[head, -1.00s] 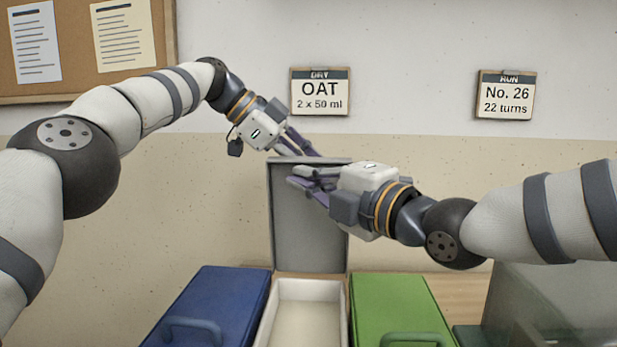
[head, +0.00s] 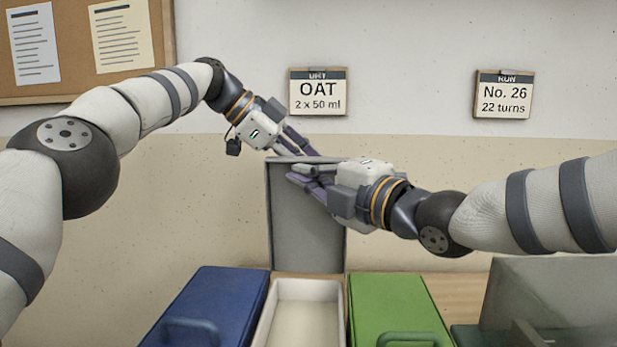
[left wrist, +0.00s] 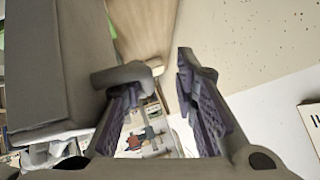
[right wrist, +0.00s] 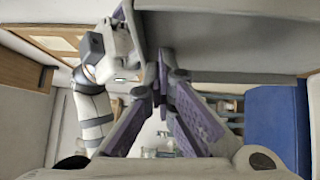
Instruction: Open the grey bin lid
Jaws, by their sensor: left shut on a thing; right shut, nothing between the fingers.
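The grey bin lid (head: 305,235) stands upright behind its open, pale bin (head: 299,316). My left gripper (head: 303,147) is at the lid's top edge, its fingertips partly hidden behind it. In the left wrist view the lid (left wrist: 55,65) fills the left side, and its handle (left wrist: 128,76) reaches between the fingers; the gripper is shut on it. My right gripper (head: 302,178) is shut and empty, in front of the lid's upper part. In the right wrist view its fingertips (right wrist: 160,85) meet close beside the lid (right wrist: 225,40).
A closed blue-lidded bin (head: 212,298) stands left of the open bin, and a closed green-lidded bin (head: 394,302) stands right of it. A grey, see-through-looking box (head: 550,295) is at the far right. Signs hang on the wall behind.

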